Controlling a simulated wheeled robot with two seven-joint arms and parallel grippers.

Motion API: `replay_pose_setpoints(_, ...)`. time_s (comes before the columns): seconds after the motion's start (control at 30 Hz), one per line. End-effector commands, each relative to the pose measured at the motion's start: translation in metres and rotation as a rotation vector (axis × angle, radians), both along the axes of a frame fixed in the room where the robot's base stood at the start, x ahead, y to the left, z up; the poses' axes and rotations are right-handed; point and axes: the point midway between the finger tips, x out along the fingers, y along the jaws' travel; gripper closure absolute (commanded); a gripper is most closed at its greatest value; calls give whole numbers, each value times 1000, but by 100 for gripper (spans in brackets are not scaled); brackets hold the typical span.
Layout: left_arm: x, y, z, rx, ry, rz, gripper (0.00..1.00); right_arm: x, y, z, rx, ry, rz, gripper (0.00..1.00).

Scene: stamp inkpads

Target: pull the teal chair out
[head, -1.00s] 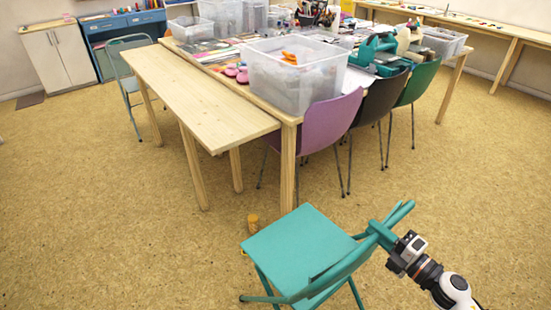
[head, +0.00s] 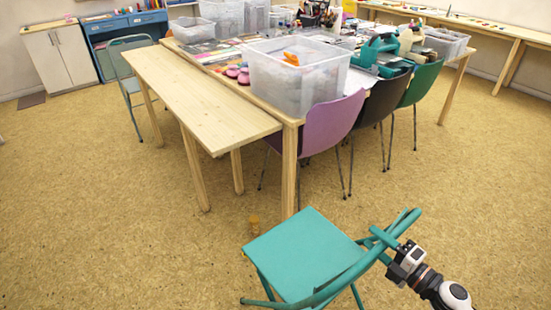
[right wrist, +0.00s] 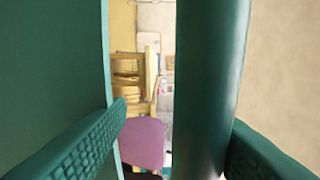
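The teal folding chair (head: 305,255) stands on the floor in the lower middle of the head view, its backrest towards the lower right. My right gripper (head: 384,236) is at the top of the backrest. In the right wrist view, a teal backrest tube (right wrist: 208,85) runs between the two textured fingers of the right gripper (right wrist: 180,130). The tube is close to the right finger, and a gap shows between it and the left finger. The gripper looks open around the tube. My left gripper is out of view.
A wooden table (head: 225,105) with plastic bins stands beyond the chair. Purple (head: 330,125), black (head: 385,98) and green chairs (head: 420,83) are along its side. The floor left and right is clear.

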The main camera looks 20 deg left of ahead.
Motion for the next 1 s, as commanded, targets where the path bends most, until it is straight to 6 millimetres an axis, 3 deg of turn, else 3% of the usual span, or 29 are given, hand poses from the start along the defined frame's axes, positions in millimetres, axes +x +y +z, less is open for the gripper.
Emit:
replay_pose_setpoints(0.7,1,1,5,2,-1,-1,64,-60,-87,0,2,1,2,53)
replay_pose_setpoints(1.0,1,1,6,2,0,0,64,-65,-95,2,5,0,1,53)
